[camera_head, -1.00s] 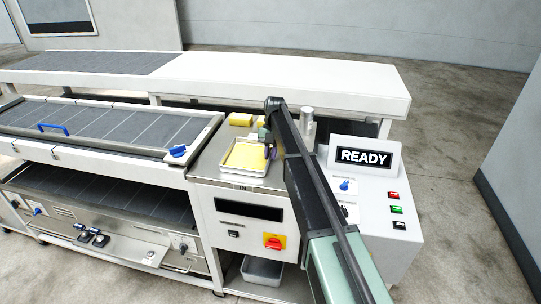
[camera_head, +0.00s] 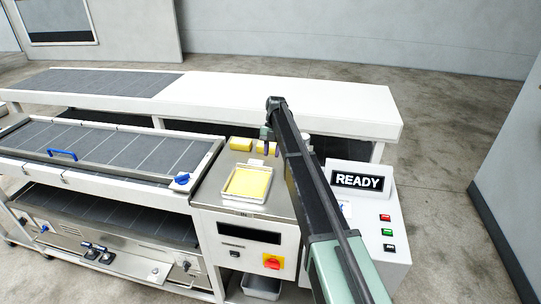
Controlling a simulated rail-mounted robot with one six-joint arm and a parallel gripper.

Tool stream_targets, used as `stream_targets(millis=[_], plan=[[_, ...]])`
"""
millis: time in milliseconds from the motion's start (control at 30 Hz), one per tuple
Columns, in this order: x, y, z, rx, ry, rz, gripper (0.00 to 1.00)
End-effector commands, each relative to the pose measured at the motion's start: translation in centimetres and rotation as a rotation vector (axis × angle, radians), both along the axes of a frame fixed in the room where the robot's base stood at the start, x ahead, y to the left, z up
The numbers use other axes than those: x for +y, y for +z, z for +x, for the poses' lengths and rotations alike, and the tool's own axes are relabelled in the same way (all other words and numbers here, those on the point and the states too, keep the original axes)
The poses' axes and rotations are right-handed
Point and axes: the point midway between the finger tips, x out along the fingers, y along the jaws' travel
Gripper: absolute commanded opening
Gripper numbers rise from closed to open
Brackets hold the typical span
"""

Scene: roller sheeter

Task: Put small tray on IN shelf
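A small pale tray (camera_head: 232,197) with a yellow slab (camera_head: 247,182) in it lies flat on the metal IN shelf (camera_head: 212,190) at the middle of the head view. A faint label shows on the shelf's front edge below the tray. My gripper (camera_head: 267,149) is behind and to the right of the tray, apart from it in the picture. It is small and partly hidden by my arm, and I cannot tell how far its fingers are open. No tray shows in it.
Yellow blocks (camera_head: 240,144) sit at the back of the metal top, by my gripper. The READY control box (camera_head: 361,181) stands to the right of my arm. A long white upper shelf (camera_head: 290,100) runs behind. A grey bin (camera_head: 262,284) is under the machine.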

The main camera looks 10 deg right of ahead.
Motion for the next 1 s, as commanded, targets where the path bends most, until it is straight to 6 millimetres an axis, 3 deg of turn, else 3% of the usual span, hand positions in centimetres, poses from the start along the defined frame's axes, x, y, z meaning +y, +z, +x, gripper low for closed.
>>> stream_targets(millis=[33, 167, 267, 367, 600, 700, 833, 1000], plan=[[-0.1, 0.7, 0.2, 0.000, 0.000, 0.000, 0.32], [-0.1, 0.4, -0.2, 0.001, -0.015, -0.006, 0.32], [0.1, 0.2, -3.3, 0.004, -0.159, -0.068, 0.32], [0.4, -0.1, -9.7, 0.006, -0.504, -0.203, 0.32], [0.7, -0.8, -29.0, 0.018, -1.750, -0.507, 0.32], [0.6, -1.0, -35.2, 0.046, -2.210, -0.544, 0.32], [0.5, -1.0, -39.5, 0.092, -2.584, -0.539, 0.32], [0.4, -1.0, -40.2, 0.116, -2.706, -0.533, 0.32]])
